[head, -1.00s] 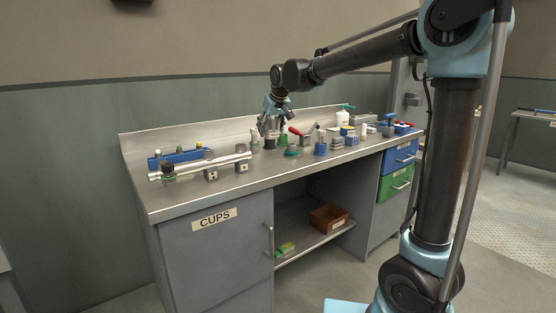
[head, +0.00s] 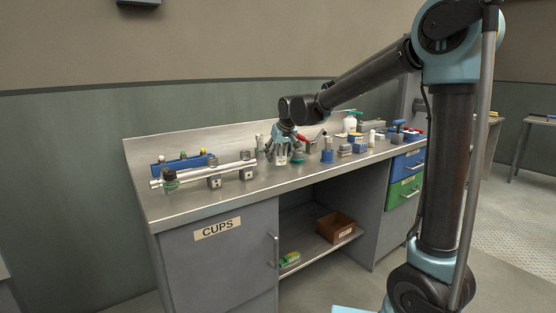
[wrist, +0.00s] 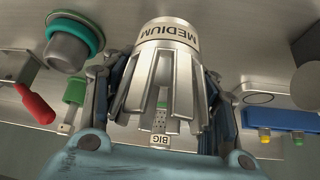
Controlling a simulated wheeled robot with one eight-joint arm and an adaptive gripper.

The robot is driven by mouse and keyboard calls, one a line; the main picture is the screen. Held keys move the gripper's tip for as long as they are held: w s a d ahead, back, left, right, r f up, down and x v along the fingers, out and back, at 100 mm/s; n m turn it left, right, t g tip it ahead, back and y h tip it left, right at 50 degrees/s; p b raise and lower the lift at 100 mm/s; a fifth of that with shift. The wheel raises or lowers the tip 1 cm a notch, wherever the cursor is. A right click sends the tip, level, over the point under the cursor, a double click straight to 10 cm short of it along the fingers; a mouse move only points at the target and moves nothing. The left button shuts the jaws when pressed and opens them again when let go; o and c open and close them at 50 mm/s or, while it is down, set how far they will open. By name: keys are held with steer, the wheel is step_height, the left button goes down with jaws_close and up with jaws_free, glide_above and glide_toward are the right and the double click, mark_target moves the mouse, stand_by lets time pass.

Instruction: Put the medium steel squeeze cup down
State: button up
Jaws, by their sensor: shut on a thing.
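The medium steel squeeze cup (wrist: 167,38) fills the middle of the wrist view, a steel ring lettered MEDIUM with long prongs. My gripper (wrist: 160,95) is shut on it, with a finger on either side. In the head view my gripper (head: 282,155) is low over the bench top (head: 222,200), left of the loose parts. The cup shows only as a small pale shape under the fingers there. I cannot tell whether it touches the bench.
In the wrist view, a part marked BIG (wrist: 160,138) shows behind the prongs. A green-ringed knob (wrist: 73,42) and a red-handled part (wrist: 35,103) are at left. The steel rail assembly (head: 205,173) and blue rack (head: 182,162) stand left in the head view. The front bench strip is clear.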

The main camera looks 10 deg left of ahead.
steer(key=shift+f, duration=0.7)
steer(key=shift+f, duration=0.55)
steer(key=o, duration=1.5)
steer(key=shift+r, duration=0.3)
steer(key=v, duration=1.2)
steer(key=shift+a+r, duration=0.1)
steer(key=shift+r, duration=0.25)
